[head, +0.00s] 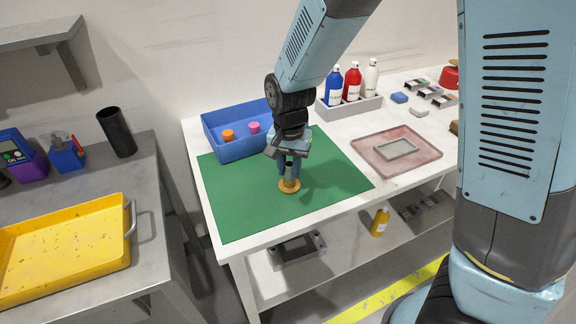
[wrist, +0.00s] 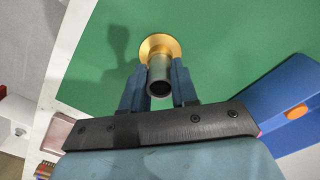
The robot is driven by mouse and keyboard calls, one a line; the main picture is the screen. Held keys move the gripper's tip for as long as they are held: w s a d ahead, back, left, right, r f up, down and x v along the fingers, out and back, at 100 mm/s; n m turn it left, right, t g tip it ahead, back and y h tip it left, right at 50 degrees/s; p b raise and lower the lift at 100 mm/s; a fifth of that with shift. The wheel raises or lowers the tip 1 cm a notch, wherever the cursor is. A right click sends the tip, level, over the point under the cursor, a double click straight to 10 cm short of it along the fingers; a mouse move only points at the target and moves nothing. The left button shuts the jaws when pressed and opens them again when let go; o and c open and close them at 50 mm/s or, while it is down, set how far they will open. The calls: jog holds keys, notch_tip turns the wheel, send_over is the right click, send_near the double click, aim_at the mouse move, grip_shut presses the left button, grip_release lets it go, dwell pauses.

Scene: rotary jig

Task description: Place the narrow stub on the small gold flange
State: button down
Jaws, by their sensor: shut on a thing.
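The small gold flange (head: 289,187) sits on the green mat; it also shows in the wrist view (wrist: 158,45) as a round gold disc. The narrow stub (wrist: 160,76) is a grey-green metal cylinder with a dark open end facing the wrist camera. My gripper (head: 289,172) is shut on the stub, one blue finger on each side in the wrist view (wrist: 159,78). The stub's far end lines up with the flange's middle and looks at or just above it; contact cannot be told. In the head view the fingers mostly hide the stub.
A blue bin (head: 231,147) with an orange and a pink piece stands behind my gripper. A pink tray (head: 428,156) holding a grey frame lies to the right. Bottles (head: 352,84) stand at the back. The green mat (head: 240,202) is clear around the flange.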

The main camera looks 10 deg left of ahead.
aim_at(290, 164)
jog(key=c, duration=0.9)
grip_release()
jog(key=shift+f, duration=0.1)
jog(key=shift+o, duration=0.2)
notch_tip(290, 164, up, 12)
jog(key=s+d+r+t, duration=0.1)
jog(key=d+r, duration=0.3)
jog(key=d, duration=0.4)
jog(key=s+d+r+n+t+y, duration=0.15)
jog(key=d+r, duration=0.25)
jog(key=d, duration=0.4)
jog(key=s+d+r+m+t, duration=0.15)
jog(key=d+r, duration=0.25)
jog(key=d, duration=0.4)
jog(key=s+d+n+t+h, duration=0.1)
jog(key=s+d, duration=0.5)
jog(key=s, duration=0.1)
jog(key=shift+r+t, duration=0.3)
jog(key=shift+r, duration=0.15)
